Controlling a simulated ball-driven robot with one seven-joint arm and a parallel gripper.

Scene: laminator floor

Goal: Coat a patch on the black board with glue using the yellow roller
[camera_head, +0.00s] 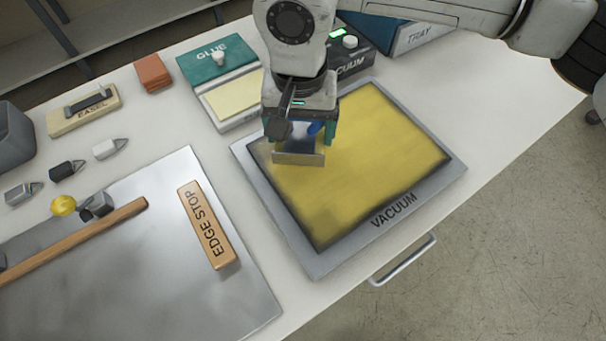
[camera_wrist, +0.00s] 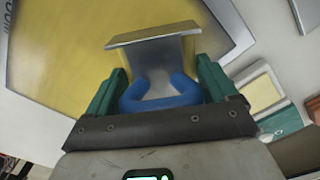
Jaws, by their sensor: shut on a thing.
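My gripper (camera_head: 300,128) is shut on a blue-handled tool (camera_head: 299,158) with a wide grey plate; its curved blue handle (camera_wrist: 160,92) sits between the green fingers in the wrist view. I see no clear yellow roller on it. The tool is over the upper left part of the vacuum board (camera_head: 370,170); I cannot tell whether it touches. The board's surface is mostly yellow, with dark strips along the edges inside a grey frame. The glue station (camera_head: 232,96) stands behind, with a teal lid and a pale yellow pad.
A metal plate (camera_head: 150,270) with an edge stop (camera_head: 207,225) and a wooden rod (camera_head: 75,236) lies at left. A small yellow round piece (camera_head: 63,205) is beside it. The right table strip is clear.

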